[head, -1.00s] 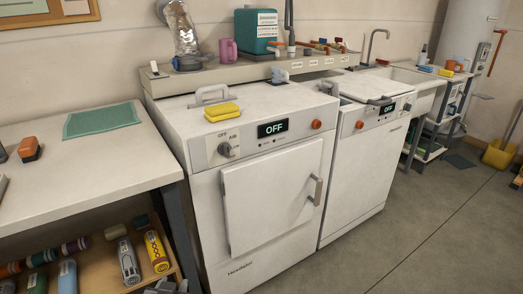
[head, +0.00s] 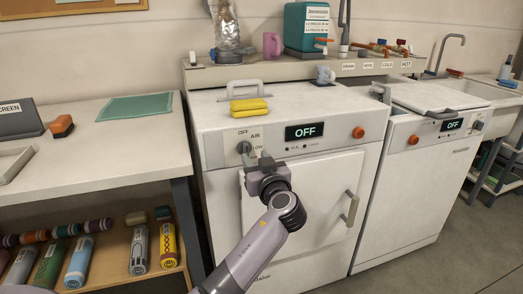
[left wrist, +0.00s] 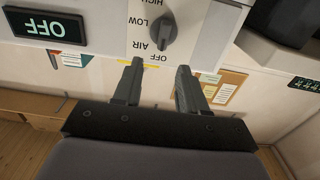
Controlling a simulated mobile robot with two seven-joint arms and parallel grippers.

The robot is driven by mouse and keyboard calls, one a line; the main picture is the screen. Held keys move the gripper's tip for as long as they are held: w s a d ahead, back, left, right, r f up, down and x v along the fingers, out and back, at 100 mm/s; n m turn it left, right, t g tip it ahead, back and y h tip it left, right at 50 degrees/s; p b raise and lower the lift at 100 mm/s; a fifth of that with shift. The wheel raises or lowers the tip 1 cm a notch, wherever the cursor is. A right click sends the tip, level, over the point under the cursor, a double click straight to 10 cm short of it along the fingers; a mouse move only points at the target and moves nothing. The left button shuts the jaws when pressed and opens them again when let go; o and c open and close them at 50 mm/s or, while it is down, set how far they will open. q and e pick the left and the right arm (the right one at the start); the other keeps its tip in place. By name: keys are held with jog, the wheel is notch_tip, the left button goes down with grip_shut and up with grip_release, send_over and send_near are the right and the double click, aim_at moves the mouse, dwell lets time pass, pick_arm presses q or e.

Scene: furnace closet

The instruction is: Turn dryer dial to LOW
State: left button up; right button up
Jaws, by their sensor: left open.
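The dryer (head: 290,170) is the white machine in the middle of the head view, its display (head: 305,131) reading OFF. My left gripper (head: 259,160) is open in front of the panel, just right of and below the dial. Its two empty fingers (left wrist: 158,85) are apart from the dial.
A yellow sponge (head: 249,105) lies on the dryer top above the dial. An orange-red button (head: 358,133) is on the panel's right, and the door handle (head: 350,208) is below it. A second white machine (head: 415,190) stands at right, a workbench (head: 85,165) at left.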

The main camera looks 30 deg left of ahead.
aim_at(247, 147)
pick_arm(q)
jog(key=shift+p+x, duration=0.3)
jog(key=shift+x, duration=3)
grip_shut()
